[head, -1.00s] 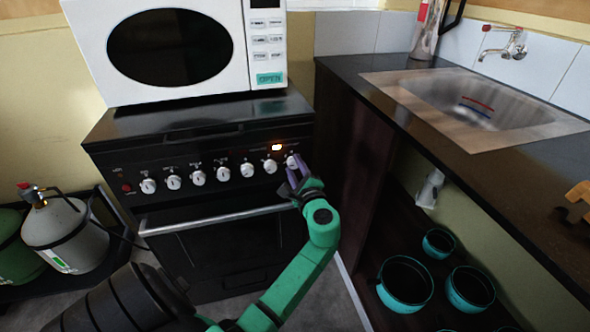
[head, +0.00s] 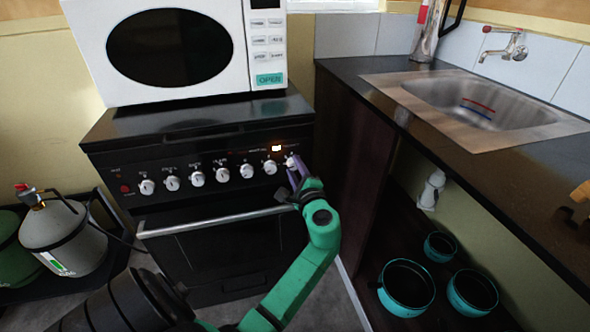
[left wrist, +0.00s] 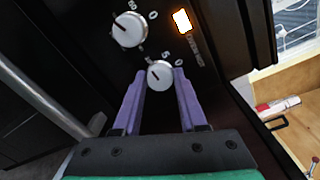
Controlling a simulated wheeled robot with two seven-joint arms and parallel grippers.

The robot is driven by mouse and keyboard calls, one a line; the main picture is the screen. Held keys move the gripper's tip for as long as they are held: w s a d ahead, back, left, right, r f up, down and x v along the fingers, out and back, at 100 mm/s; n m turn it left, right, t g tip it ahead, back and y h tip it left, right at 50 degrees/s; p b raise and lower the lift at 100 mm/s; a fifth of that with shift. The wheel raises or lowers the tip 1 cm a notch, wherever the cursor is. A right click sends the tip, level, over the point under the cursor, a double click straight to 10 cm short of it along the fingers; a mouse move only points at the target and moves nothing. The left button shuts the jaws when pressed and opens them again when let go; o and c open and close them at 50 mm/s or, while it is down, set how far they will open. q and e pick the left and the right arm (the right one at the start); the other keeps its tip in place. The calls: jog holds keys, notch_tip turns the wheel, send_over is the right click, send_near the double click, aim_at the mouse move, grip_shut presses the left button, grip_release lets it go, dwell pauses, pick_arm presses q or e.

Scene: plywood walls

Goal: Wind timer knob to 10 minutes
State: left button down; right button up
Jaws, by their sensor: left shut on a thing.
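The timer knob (head: 289,162) is the white, rightmost knob in the row on the black stove front (head: 230,165). In the left wrist view the timer knob (left wrist: 160,76) sits between the purple fingers of my left gripper (left wrist: 159,82). The gripper is shut on it, one finger on each side. The knob's dark pointer line slants toward the upper left, with small white numbers around it. In the head view my left gripper (head: 295,169) reaches the knob from the lower right and partly covers it. My right gripper is not in view.
Another white knob (left wrist: 129,29) and a lit display (left wrist: 181,21) are close by. The oven handle (head: 215,220) runs below the knobs. A white microwave (head: 175,48) stands on the stove. A dark counter (head: 440,125) with a sink is at the right.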

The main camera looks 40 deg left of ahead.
pick_arm(q)
jog(key=shift+f, duration=0.3)
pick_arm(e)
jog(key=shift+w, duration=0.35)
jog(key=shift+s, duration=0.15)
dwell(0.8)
pick_arm(q)
jog(key=c, duration=0.5)
grip_release()
jog(key=shift+o, duration=0.2)
jog(key=shift+r, duration=0.15)
jog(key=shift+d, duration=0.1)
